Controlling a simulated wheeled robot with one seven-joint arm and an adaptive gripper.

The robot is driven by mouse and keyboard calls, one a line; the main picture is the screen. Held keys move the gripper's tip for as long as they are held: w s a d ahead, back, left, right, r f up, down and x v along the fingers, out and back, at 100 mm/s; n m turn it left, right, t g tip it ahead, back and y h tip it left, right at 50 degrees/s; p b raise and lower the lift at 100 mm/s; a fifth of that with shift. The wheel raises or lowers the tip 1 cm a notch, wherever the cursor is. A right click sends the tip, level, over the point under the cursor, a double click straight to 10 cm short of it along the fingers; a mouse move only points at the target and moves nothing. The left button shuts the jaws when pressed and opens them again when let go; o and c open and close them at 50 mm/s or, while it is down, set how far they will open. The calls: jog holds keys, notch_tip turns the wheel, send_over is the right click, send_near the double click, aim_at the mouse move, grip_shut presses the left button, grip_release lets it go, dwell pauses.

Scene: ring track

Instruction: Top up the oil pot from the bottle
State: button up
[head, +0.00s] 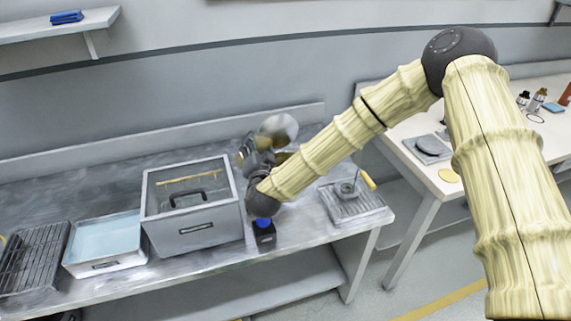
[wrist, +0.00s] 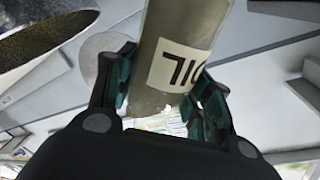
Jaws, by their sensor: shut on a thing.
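In the wrist view my gripper (wrist: 162,98) is shut on an olive-grey bottle (wrist: 180,25) with a white label (wrist: 182,66) whose dark letters seem to read OIL. In the head view my gripper (head: 258,163) is over the back of the metal bench, right of the grey lidded box; the bottle there is mostly hidden and hard to make out. A small grey pot (head: 346,190), which looks like the oil pot, stands on a ribbed tray (head: 358,211) to the right, with a yellow-handled brush (head: 368,180) by it. My gripper is apart from this pot.
The grey lidded box (head: 195,235) stands left of my gripper. A tray of pale blue liquid (head: 105,238) and a dark rack (head: 32,260) are further left. A dark blue-topped item (head: 264,232) is near the front edge. A round shiny disc (head: 278,129) is behind my gripper.

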jog(key=shift+w, duration=0.1)
jog(key=shift+r, duration=0.15)
jog(key=shift+s+r, duration=0.15)
jog(key=shift+s, duration=0.1)
jog(key=shift+w+m, duration=0.25)
jog(key=shift+m, duration=0.05)
jog(key=shift+s+r, duration=0.2)
jog(key=shift+r, duration=0.2)
jog(key=shift+w+r+m+p, duration=0.1)
jog(key=shift+w+m+p, duration=0.1)
jog(key=shift+m+p, duration=0.15)
jog(key=shift+s+a+r, duration=0.15)
jog(key=shift+s+r, duration=0.05)
jog(key=shift+r, duration=0.2)
jog(key=shift+w+r, duration=0.2)
jog(key=shift+r, duration=0.05)
jog(key=shift+s+r+m+p, duration=0.2)
jog(key=shift+r+m+p, duration=0.15)
jog(key=shift+r, duration=0.1)
jog(key=shift+w+r, duration=0.15)
jog(key=shift+r, duration=0.4)
jog(key=shift+m, duration=0.3)
